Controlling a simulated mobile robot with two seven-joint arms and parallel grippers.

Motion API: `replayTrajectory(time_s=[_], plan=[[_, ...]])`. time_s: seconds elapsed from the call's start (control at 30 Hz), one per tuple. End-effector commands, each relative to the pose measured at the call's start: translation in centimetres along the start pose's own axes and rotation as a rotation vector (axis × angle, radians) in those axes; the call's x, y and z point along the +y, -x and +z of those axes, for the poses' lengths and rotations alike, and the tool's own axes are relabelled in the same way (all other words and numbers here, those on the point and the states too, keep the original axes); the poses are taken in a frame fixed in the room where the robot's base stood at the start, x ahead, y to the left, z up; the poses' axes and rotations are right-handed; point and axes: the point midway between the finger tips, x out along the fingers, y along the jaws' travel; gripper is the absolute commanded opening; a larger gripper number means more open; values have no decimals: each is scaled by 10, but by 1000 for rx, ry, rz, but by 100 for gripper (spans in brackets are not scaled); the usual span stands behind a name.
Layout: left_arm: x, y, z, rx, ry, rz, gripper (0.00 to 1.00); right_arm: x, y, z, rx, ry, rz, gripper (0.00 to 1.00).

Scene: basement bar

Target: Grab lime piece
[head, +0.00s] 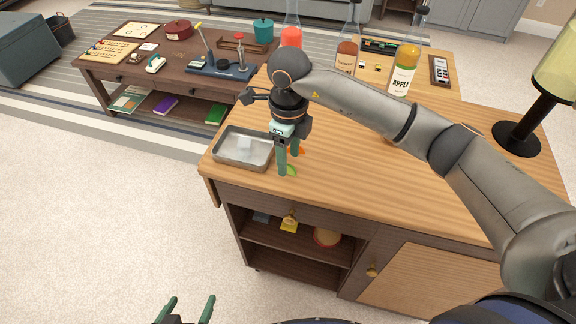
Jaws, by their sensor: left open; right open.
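The lime piece (292,170) is a small green slice on the wooden counter top (350,190), near its front left edge, right of the metal tray. My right gripper (288,163) points down over the counter, its open fingers right at the lime piece. One finger partly hides the lime, and I cannot tell whether it touches it. My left gripper (188,308) is open and empty at the bottom of the head view, low in front of the counter and far from the lime.
Bottles, including an apple one (403,75), and a lamp (517,137) stand farther back. The counter's front middle is clear.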

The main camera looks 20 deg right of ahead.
Motion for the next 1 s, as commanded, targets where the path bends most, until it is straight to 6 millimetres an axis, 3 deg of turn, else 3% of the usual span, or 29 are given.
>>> replayTrajectory(time_s=[0.13,0.37,0.9,1.0], plan=[[-2,0,-2,4,-1,-3,100,0,-15,0,0,-1,0,60],[-3,0,-2,5,-1,-5,100,0,-16,1,-1,0,0,60],[-3,0,-2,4,-1,-5,100,0,-16,1,-1,0,0,1],[-2,0,-2,4,-1,-5,100,0,-16,1,-2,0,0,0]])
